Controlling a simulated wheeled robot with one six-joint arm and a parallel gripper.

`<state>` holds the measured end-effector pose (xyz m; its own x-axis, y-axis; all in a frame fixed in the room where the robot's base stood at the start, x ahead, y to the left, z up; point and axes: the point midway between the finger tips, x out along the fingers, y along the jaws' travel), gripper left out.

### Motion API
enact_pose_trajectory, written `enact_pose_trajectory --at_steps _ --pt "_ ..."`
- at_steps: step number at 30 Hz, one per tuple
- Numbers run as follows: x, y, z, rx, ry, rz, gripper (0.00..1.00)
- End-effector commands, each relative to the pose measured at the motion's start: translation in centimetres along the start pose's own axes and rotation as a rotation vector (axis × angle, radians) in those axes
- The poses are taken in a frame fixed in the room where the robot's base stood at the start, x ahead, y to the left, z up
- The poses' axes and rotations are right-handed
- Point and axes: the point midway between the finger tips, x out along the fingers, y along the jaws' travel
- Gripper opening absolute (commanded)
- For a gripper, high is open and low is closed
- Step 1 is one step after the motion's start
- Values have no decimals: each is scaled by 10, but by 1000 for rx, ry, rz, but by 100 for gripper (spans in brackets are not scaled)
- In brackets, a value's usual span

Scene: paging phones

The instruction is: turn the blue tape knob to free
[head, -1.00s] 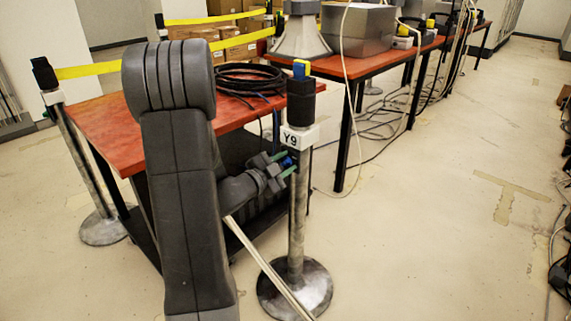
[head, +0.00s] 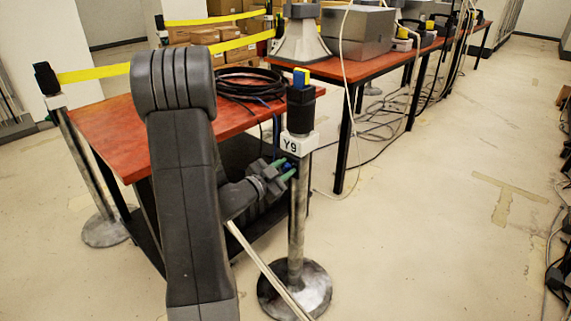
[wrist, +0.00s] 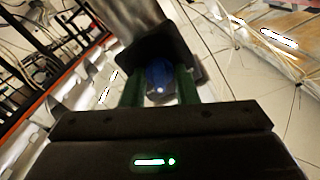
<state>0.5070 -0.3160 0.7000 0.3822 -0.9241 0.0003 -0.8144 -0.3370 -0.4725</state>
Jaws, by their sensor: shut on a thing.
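The blue knob (wrist: 160,78) sits between the two green fingers of my gripper (wrist: 161,73) in the wrist view, with both fingers against its sides. In the head view my gripper (head: 284,169) is at the post (head: 296,215), just below the white Y9 label (head: 298,144), and only a bit of the blue knob (head: 287,166) shows between the fingers. The knob's markings and exact turn angle cannot be read.
A red-topped table (head: 115,125) with coiled black cable (head: 250,82) stands behind my arm. More red tables (head: 365,66) with grey boxes run to the back right. Cables hang and lie beneath them. The floor on the right (head: 420,240) is mostly open.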

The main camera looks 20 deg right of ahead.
Motion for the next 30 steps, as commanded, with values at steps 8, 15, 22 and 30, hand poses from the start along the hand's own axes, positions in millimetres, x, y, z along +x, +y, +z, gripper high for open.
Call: enact_pose_trajectory --at_steps 8,15,22,30 --pt "-1 -3 -2 -265 -4 0 4" --pt "-1 -4 -2 -493 -4 1 4" --pt "-1 -5 -1 -712 -3 0 4" --pt "-1 -6 0 -960 -3 0 4"
